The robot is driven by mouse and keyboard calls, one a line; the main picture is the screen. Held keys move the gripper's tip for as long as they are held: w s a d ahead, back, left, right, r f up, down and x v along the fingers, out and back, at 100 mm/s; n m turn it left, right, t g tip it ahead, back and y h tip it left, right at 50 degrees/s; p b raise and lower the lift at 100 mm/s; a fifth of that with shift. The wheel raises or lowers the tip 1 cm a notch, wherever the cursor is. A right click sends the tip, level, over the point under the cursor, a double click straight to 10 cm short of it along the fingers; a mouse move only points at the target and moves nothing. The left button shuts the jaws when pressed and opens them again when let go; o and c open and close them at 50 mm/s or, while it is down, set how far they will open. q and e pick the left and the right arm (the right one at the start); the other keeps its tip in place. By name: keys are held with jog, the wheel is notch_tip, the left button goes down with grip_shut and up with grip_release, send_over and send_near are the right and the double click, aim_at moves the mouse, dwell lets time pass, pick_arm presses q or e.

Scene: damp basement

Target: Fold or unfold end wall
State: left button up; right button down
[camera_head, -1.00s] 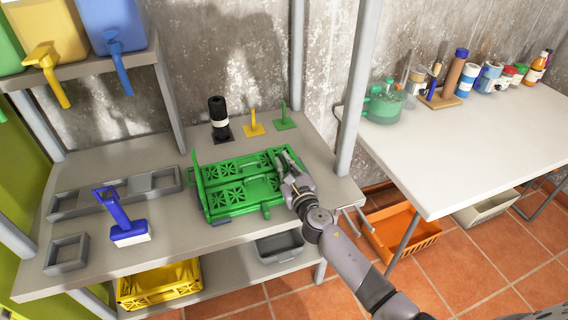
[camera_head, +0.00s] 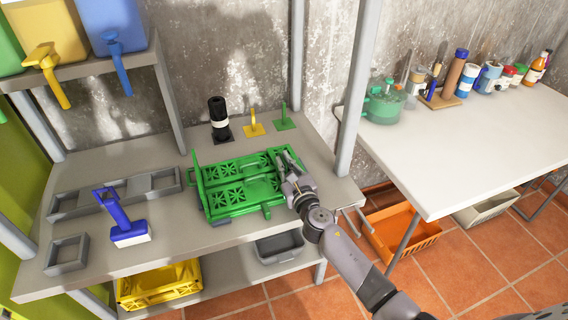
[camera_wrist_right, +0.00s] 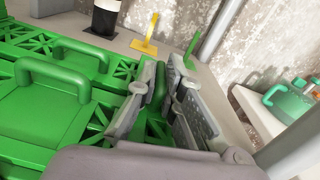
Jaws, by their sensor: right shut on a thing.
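A green folding crate (camera_head: 240,190) lies on the grey workbench in the head view. Its left end wall (camera_head: 198,184) stands upright. Lattice side panels and handles lie low across its middle, and its green panels and handles (camera_wrist_right: 60,90) fill the left of the right wrist view. My right gripper (camera_head: 287,163) is at the crate's right end. Its fingers (camera_wrist_right: 163,100) are closed on a green edge of the right end wall (camera_wrist_right: 160,84). The fingers hide much of that wall, so its exact tilt is hard to tell. My left gripper is not in view.
A blue-handled brush (camera_head: 122,222) and grey trays (camera_head: 110,193) are left of the crate. A black-and-white cylinder (camera_head: 219,118), a yellow hook stand (camera_head: 253,125) and a green one (camera_head: 284,120) stand behind. A shelf post (camera_head: 355,90) rises at the right.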

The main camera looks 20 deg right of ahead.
jog(key=m, duration=0.1)
jog(key=d+r+m, duration=0.1)
jog(key=m, duration=0.1)
jog(key=d+r+m, duration=0.1)
jog(key=m, duration=0.1)
jog(key=shift+p, duration=0.4)
jog(key=shift+w+d+r+m, duration=0.1)
jog(key=shift+d+m, duration=0.2)
jog(key=shift+m, duration=0.35)
jog(key=shift+s+d+r+m, duration=0.1)
jog(key=shift+d+m, duration=0.15)
jog(key=shift+m, duration=0.35)
jog(key=shift+w+d+r+m, duration=0.1)
jog(key=shift+d+m, duration=0.2)
jog(key=shift+m, duration=0.35)
jog(key=c, duration=1.8)
grip_release()
jog(key=shift+o, duration=0.6)
jog(key=shift+f, duration=0.1)
jog(key=s, duration=1.2)
jog(key=shift+d, duration=0.35)
